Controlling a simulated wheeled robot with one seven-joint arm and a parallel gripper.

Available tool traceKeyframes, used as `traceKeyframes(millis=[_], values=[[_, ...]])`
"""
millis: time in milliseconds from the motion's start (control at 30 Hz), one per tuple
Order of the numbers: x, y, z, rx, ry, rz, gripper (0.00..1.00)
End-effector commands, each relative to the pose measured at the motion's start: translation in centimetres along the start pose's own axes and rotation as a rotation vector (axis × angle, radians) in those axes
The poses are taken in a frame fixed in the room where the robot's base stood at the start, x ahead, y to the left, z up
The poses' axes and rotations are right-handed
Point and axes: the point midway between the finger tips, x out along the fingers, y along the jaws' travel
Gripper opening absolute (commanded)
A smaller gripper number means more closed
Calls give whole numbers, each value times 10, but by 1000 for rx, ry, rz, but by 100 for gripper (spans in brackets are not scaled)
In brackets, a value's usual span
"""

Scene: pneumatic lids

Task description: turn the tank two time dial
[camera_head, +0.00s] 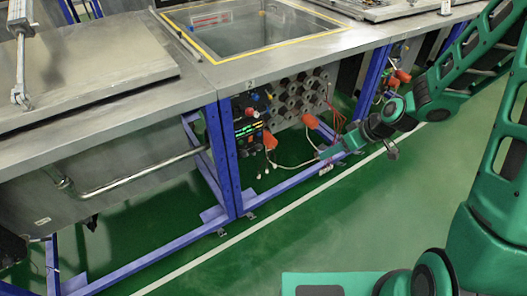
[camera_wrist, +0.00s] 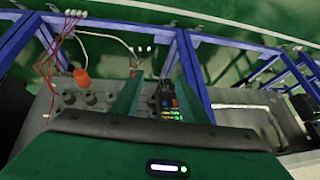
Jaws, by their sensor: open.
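The tank two control panel (camera_head: 247,132) is a dark box with lit green and red digits, below the "2" label on the bench edge. Small red and blue controls show near its top; which one is the time dial I cannot tell. The same panel shows upside down in the wrist view (camera_wrist: 168,103). My gripper (camera_head: 326,153) is to the right of the panel in the head view, apart from it. In the wrist view my gripper (camera_wrist: 158,88) is open and empty, and the panel appears between its green fingers. The fingers partly cover the nearby wall.
A grey plate with several round fittings (camera_head: 298,96) is right of the panel. Orange plugs (camera_head: 270,140) with loose cables stick out nearby. Blue bench legs (camera_head: 222,160) and low rails border the space. The open tank (camera_head: 235,35) is above. Green floor in front is clear.

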Motion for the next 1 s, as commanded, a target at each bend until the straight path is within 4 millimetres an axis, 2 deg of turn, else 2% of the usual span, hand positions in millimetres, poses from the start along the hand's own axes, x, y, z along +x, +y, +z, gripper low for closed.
traceKeyframes(millis=[33, 200, 500, 633, 800, 1000], values=[[20, -7, -6, -21, 34, -30, 40], [72, -30, -35, -83, 188, -92, 40], [143, -62, -73, -67, 453, -120, 40], [168, -68, -81, -15, 546, -92, 40], [194, -67, -80, 67, 621, -33, 40], [211, -62, -75, 135, 653, 23, 40]])
